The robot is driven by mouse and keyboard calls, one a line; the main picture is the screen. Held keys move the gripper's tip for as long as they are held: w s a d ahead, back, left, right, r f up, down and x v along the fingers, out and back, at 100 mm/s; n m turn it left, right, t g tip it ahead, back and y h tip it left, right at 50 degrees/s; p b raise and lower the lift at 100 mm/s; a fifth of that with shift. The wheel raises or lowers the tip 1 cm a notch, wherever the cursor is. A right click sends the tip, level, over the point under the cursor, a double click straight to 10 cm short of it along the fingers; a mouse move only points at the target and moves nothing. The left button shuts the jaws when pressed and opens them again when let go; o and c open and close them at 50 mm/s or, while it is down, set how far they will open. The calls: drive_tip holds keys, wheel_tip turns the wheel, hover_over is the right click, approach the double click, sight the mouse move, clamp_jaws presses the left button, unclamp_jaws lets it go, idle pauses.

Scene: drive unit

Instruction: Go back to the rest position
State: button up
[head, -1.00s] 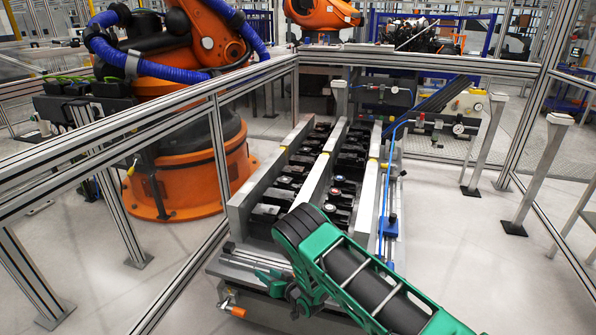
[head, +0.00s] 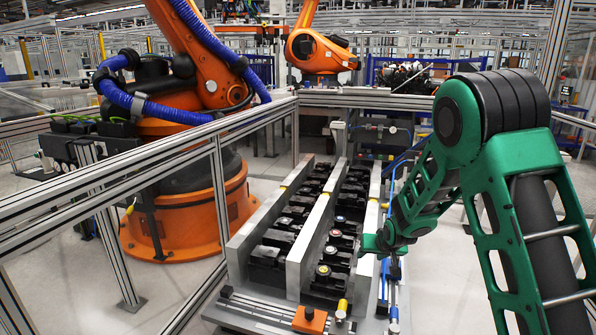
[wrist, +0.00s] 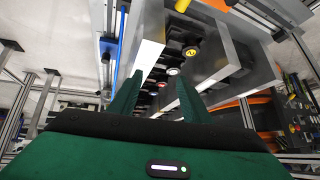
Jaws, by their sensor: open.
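My green arm is raised and bent on the right of the head view, with its elbow high. My gripper (head: 370,243) is at the right side wall of the drive unit fixture (head: 313,250), partly hidden by its own wrist. In the wrist view my gripper (wrist: 158,98) shows two green fingers spread apart with nothing held between them. Beyond the fingers are the fixture's metal walls and a row of black parts (wrist: 172,72). I cannot tell the exact gap between my gripper and the wall.
A large orange robot (head: 185,200) stands left, behind an aluminium fence rail (head: 150,145). A second orange robot (head: 318,52) stands at the back. An orange block (head: 310,320) sits at the fixture's front edge. Blue hoses run along the fixture's right side.

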drive_tip(key=s+d+r+m+g+h, duration=0.1)
drive_tip(key=s+d+r, duration=0.35)
drive_tip(key=s, duration=0.35)
drive_tip(key=s+d+r+m+g, duration=0.1)
drive_tip(key=s+d+r+g, duration=0.1)
drive_tip(key=s+d+r, duration=0.35)
drive_tip(key=s+d+r+m+g+h, duration=0.1)
drive_tip(key=s+d+r, duration=0.1)
drive_tip(key=s+d, duration=0.55)
drive_tip(key=s+r+m+g, duration=0.1)
drive_tip(key=s+r+g, duration=0.1)
drive_tip(key=s, duration=1.2)
drive_tip(key=s+r+m+g+y, duration=0.1)
drive_tip(key=s+r, duration=0.1)
drive_tip(key=s, duration=1.3)
drive_tip(key=shift+a+g+y, duration=0.3)
drive_tip(key=shift+g, duration=0.1)
drive_tip(key=shift+s, duration=0.1)
drive_tip(key=shift+w+f, duration=0.25)
drive_tip(key=shift+w, duration=0.4)
